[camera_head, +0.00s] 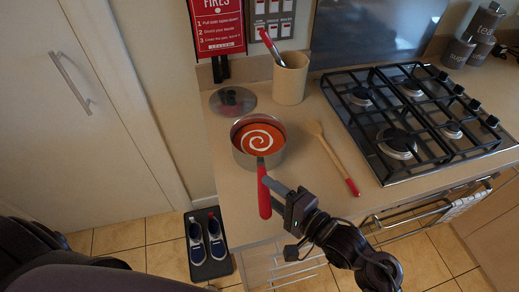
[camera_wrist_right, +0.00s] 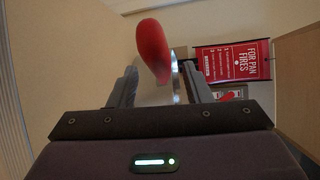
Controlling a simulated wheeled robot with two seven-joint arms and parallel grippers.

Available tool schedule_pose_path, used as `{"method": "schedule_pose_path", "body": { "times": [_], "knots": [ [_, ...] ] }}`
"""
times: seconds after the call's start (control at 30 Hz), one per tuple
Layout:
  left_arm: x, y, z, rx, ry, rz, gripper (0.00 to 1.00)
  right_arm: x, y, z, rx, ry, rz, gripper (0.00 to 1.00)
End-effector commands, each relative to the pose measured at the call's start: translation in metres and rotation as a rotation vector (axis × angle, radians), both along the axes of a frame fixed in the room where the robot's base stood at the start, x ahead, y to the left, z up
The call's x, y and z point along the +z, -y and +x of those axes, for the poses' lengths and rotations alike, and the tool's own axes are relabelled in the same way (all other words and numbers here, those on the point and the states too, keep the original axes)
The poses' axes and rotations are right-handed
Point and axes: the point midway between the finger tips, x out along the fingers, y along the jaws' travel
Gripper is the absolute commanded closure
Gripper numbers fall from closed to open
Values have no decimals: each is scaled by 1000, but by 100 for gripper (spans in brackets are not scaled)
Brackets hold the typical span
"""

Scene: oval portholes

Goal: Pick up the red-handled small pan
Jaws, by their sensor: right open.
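The small pan (camera_head: 243,160) is a metal pan near the front left of the counter, holding orange-red soup with a white swirl. My right gripper (camera_head: 268,183) is open beside the handle in the head view. In the right wrist view, the red handle (camera_wrist_right: 152,48) shows beyond and between the spread fingers (camera_wrist_right: 158,88), with part of the metal pan behind. I cannot tell whether a finger touches the handle. My left gripper is out of view; only dark arm parts show at lower left.
A wooden spoon (camera_head: 331,156) with a red end lies right of the pan. A glass lid (camera_head: 225,107) and a utensil pot (camera_head: 289,82) stand behind it. A black gas hob (camera_head: 405,120) is at right. Shoes on a mat (camera_head: 208,267) lie on the floor.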

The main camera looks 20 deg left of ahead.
Motion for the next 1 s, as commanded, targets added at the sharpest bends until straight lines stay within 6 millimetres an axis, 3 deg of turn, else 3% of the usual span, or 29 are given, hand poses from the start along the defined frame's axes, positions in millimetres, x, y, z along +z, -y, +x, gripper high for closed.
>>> {"method": "schedule_pose_path", "body": {
  "times": [0.2, 0.5, 0.83, 1.0],
  "knots": [
    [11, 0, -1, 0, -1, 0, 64, -1, -28, 13, -1, 0, 0, 55],
    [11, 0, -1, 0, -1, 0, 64, -4, -33, 15, -1, 1, -3, 55],
    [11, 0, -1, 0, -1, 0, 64, -4, -32, 15, -1, 1, -3, 99],
    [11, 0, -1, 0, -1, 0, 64, -4, -32, 15, -1, 1, -3, 100]
  ]
}}
